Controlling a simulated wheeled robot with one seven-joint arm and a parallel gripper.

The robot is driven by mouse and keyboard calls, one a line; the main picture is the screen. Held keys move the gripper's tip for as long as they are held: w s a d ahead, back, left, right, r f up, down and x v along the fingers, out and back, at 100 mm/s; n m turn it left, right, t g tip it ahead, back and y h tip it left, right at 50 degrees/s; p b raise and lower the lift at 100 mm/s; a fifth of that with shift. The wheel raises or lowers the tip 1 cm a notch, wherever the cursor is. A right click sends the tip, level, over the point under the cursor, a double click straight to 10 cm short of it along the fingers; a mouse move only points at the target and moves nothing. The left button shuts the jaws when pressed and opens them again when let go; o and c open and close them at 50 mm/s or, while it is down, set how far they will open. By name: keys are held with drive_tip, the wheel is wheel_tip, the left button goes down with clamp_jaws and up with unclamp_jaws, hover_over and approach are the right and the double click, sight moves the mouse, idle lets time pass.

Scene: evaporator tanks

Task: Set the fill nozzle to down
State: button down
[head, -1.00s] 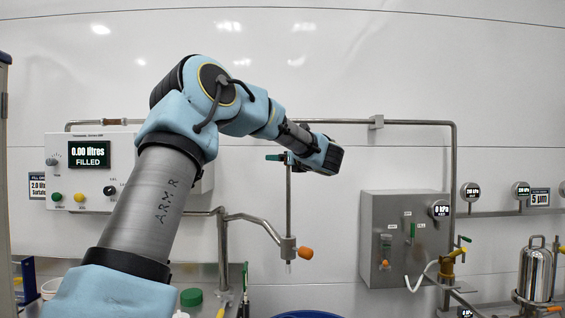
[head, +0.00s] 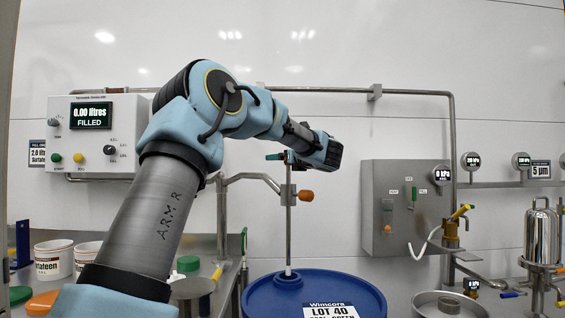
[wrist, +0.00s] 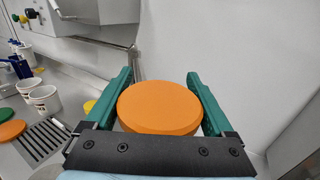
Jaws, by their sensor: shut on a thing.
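The fill nozzle (head: 289,235) is a thin upright metal rod passing through a collar with an orange knob (head: 305,194) on the bent pipe. Most of its length hangs below the collar. Its lower end meets the top of the blue drum (head: 262,296); I cannot tell whether it is inside an opening. My gripper (head: 284,157) is at the rod's top, a short way above the collar. In the wrist view, my gripper's green fingers (wrist: 160,80) are shut on an orange round cap (wrist: 158,108), which hides the rod.
The wall panel (head: 92,135) reads 0.00 litres, FILLED. White tubs (head: 53,258) and a green lid (head: 188,264) are on the bench at left. A steel control box (head: 400,225) is on the wall at right, with a steel vessel (head: 541,235) beyond it.

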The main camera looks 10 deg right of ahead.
drive_tip(key=shift+f+b, duration=0.55)
drive_tip(key=shift+f, duration=0.35)
unclamp_jaws()
drive_tip(key=shift+r, duration=0.1)
drive_tip(key=shift+s, duration=0.15)
drive_tip(key=b+v, duration=0.1)
drive_tip(key=v, duration=0.9)
drive_tip(key=shift+s+d+b, duration=0.15)
drive_tip(key=shift+s+b, duration=0.15)
drive_tip(key=shift+b, duration=0.1)
